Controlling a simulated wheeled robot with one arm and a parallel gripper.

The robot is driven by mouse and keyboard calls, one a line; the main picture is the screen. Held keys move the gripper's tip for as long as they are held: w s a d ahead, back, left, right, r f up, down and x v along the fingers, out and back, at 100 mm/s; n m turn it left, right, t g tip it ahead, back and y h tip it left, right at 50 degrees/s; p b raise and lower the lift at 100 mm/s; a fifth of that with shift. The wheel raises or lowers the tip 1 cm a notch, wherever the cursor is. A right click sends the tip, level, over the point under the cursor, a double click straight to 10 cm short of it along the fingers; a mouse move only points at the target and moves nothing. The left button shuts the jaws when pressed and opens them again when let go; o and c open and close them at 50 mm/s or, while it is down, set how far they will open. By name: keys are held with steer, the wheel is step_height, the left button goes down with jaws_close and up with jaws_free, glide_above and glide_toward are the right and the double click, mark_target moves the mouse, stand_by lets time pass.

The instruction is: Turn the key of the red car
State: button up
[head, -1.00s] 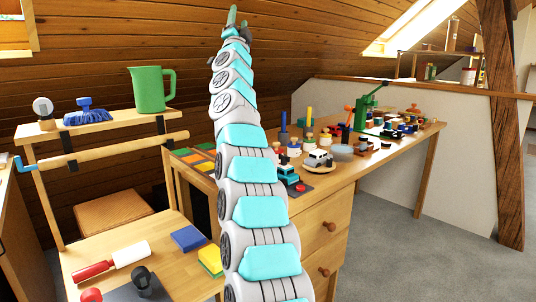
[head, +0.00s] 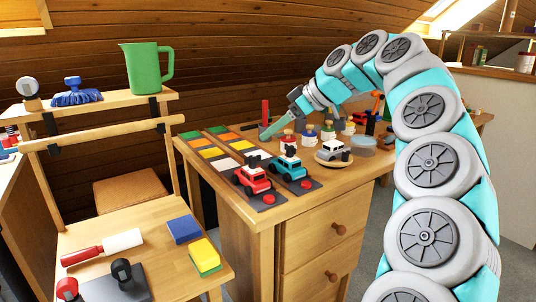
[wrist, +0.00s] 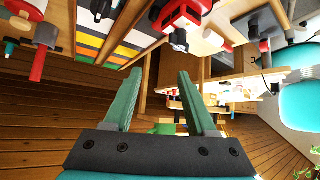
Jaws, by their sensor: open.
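The red car (head: 252,180) stands on a dark board on the wooden workbench. A dark piece shows at its top rear, too small to tell whether it is the key. My gripper (head: 274,128) is over the back of the bench, behind and above the red car and apart from it. In the wrist view my gripper (wrist: 155,80) has its two green fingers spread, with nothing between them. A red object hangs at the top of that tilted view; I cannot tell whether it is the car.
A turquoise car (head: 289,168) stands close to the right of the red one. A white car (head: 331,151) sits on a round wooden plate. Several small jars are behind. Coloured tiles (head: 212,152) lie to the left. A green jug (head: 146,68) stands on the left shelf.

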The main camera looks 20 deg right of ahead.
mark_target(257, 158)
steer(key=shift+n+g, duration=0.6)
steer(key=shift+w+a+f+p, duration=0.15)
steer(key=shift+a+f, duration=0.55)
steer(key=shift+f, duration=0.5)
steer(key=shift+s+a+f+p, duration=0.1)
steer(key=shift+a+f, duration=0.6)
steer(key=shift+f, duration=0.55)
steer(key=shift+w+a+f+p, duration=0.15)
steer(key=shift+a+f, duration=0.55)
steer(key=shift+f, duration=0.5)
jaws_close()
